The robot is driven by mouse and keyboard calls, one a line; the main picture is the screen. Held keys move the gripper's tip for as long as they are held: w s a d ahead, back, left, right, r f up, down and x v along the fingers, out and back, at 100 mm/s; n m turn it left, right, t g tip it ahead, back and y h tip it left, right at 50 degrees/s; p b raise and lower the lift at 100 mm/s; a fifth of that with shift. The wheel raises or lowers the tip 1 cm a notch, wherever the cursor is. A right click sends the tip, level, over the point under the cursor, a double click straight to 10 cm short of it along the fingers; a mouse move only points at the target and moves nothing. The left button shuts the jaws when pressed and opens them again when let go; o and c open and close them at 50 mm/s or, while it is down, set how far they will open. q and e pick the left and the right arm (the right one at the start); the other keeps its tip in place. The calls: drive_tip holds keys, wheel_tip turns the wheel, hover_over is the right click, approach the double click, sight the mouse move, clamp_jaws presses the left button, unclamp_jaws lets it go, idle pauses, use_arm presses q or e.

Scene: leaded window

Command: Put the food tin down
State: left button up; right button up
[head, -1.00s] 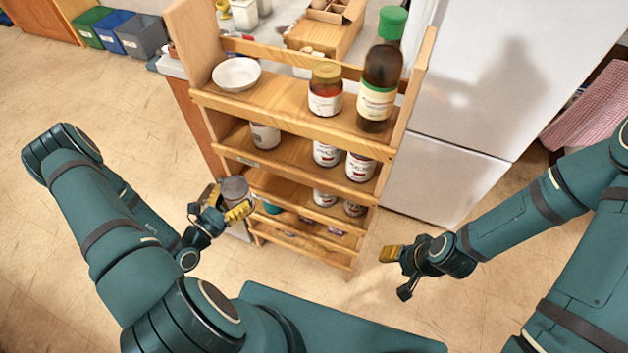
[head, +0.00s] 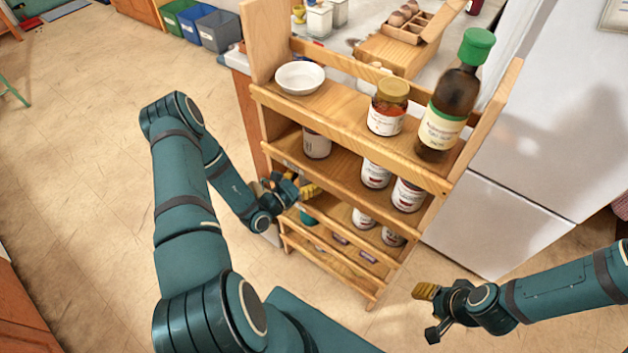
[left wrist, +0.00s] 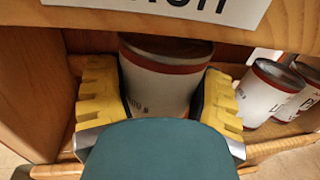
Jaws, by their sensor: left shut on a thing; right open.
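The food tin (left wrist: 165,80) has a white label with red bands, and it stands between the yellow finger pads of my left gripper (left wrist: 160,100) in the left wrist view. My left gripper is shut on it, inside a lower compartment of the wooden shelf rack (head: 340,110). In the head view my left gripper (head: 306,191) reaches in at the rack's left side, and the tin is hidden. The tin's lower part is covered, so I cannot tell whether it touches the shelf board. My right gripper (head: 428,314) is open and empty, right of the rack.
Other tins (left wrist: 256,92) stand to the right in the same compartment. A board with a printed label (left wrist: 215,10) lies close above. A bowl (head: 300,77), a jar (head: 388,106) and a bottle (head: 447,107) stand on the top shelf. A white fridge (head: 540,150) is at right.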

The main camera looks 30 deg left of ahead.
use_arm(q)
drive_tip(key=shift+x, duration=0.85)
drive_tip(key=f, duration=0.1)
drive_tip(key=f+b, duration=0.1)
drive_tip(key=f, duration=0.1)
drive_tip(key=shift+w+f+b, duration=0.3)
drive_tip(key=shift+w+b, duration=0.05)
drive_tip(key=shift+r, duration=0.1)
drive_tip(key=o, duration=1.2)
drive_tip(key=shift+s, duration=0.1)
drive_tip(key=shift+o, duration=0.2)
